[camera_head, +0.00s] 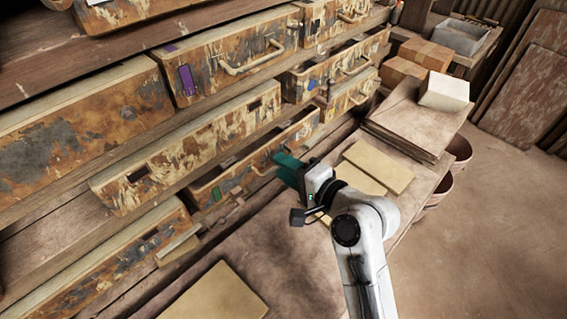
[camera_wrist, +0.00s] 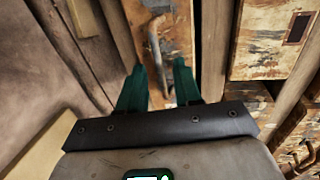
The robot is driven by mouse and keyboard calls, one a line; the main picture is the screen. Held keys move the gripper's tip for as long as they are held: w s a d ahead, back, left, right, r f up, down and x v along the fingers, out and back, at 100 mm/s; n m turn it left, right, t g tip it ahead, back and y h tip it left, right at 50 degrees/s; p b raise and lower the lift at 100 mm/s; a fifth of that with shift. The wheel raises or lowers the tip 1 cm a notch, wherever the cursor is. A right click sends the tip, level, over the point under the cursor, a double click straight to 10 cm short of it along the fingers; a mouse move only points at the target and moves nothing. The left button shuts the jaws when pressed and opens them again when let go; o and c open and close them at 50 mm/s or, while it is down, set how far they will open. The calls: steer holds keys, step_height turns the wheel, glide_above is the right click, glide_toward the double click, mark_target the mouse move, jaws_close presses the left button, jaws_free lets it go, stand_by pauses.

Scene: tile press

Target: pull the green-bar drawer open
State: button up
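The green-bar drawer (camera_head: 239,178) is in the lower row of the worn, rust-stained cabinet in the head view. Its green bar (camera_head: 217,193) is on the left part of its front. A dark gap shows behind its top edge, so it seems to stand slightly out. My gripper (camera_head: 284,163) is at the right part of this front and hides some of it. In the wrist view, its teal fingers (camera_wrist: 160,72) are apart, and a bar handle (camera_wrist: 153,42) on a drawer front runs between them. Contact with the handle cannot be told.
A purple-bar drawer (camera_head: 215,70) and a blue-bar drawer (camera_head: 325,70) are above. A bench on the right holds flat tan tiles (camera_head: 378,165), stacked boards (camera_head: 410,125) and a white block (camera_head: 445,92). Buckets (camera_head: 459,152) stand beside it. Open floor lies at the lower right.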

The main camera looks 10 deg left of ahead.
steer(key=shift+w+a+f, duration=0.1)
steer(key=shift+w+a, duration=0.2)
steer(key=shift+a, duration=0.05)
jaws_close()
stand_by(1.3)
